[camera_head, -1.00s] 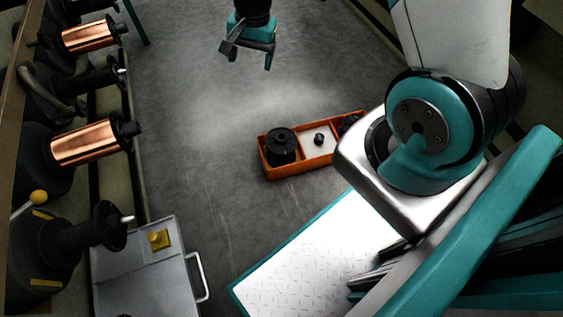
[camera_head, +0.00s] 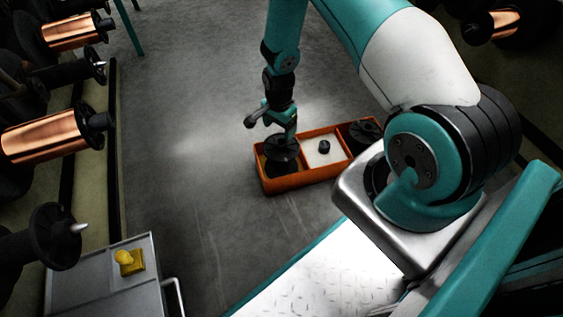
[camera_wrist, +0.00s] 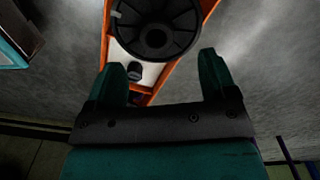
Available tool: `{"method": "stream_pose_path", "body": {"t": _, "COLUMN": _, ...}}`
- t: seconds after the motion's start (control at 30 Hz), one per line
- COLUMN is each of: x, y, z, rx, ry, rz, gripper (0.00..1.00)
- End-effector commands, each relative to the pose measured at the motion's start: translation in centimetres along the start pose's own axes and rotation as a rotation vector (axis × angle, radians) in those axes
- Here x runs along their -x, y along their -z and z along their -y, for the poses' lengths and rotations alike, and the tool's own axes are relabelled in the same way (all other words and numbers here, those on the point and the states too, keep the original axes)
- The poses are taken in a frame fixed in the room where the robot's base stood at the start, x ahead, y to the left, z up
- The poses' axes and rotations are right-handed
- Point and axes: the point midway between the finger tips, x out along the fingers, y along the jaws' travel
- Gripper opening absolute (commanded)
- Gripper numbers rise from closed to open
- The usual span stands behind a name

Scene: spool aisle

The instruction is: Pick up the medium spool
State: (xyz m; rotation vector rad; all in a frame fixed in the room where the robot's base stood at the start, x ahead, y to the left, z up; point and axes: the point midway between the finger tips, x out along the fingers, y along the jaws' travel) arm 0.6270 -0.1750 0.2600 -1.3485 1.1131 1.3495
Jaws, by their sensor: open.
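Three black spools of different sizes sit in an orange tray (camera_head: 298,181) on the floor. A wide-flanged spool (camera_head: 281,165) is in the left compartment, a small one (camera_head: 324,147) in the middle and another wide one (camera_head: 363,131) at the right. I cannot tell for sure which is the medium spool. My gripper (camera_head: 275,124) is open and empty, pointing down just above the left spool and partly covering it. In the wrist view, the open fingers (camera_wrist: 162,62) are below a round spool flange (camera_wrist: 157,32) with a central hub; the small spool (camera_wrist: 135,70) shows beside the left finger.
A grey cart (camera_head: 105,285) with a yellow object (camera_head: 129,262) stands at the lower left. Copper spools (camera_head: 45,138) on black holders line the left side. The grey floor (camera_head: 185,150) between them and the tray is clear.

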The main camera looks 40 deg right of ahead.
Motion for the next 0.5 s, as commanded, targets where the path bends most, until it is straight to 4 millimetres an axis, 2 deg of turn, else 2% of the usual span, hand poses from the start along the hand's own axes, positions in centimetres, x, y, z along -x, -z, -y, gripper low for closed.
{"method": "stream_pose_path", "body": {"t": 0.03, "x": -1.0, "y": 0.0, "z": 0.0, "rx": 0.0, "ry": 0.0, "rz": 0.0, "gripper": 0.78}}
{"method": "stream_pose_path", "body": {"t": 0.33, "x": -2.8, "y": 0.1, "z": -0.2, "rx": 0.001, "ry": 0.0, "rz": 0.0, "gripper": 0.78}}
{"method": "stream_pose_path", "body": {"t": 0.5, "x": -5.3, "y": 0.3, "z": -0.6, "rx": 0.001, "ry": 0.0, "rz": 0.0, "gripper": 0.78}}
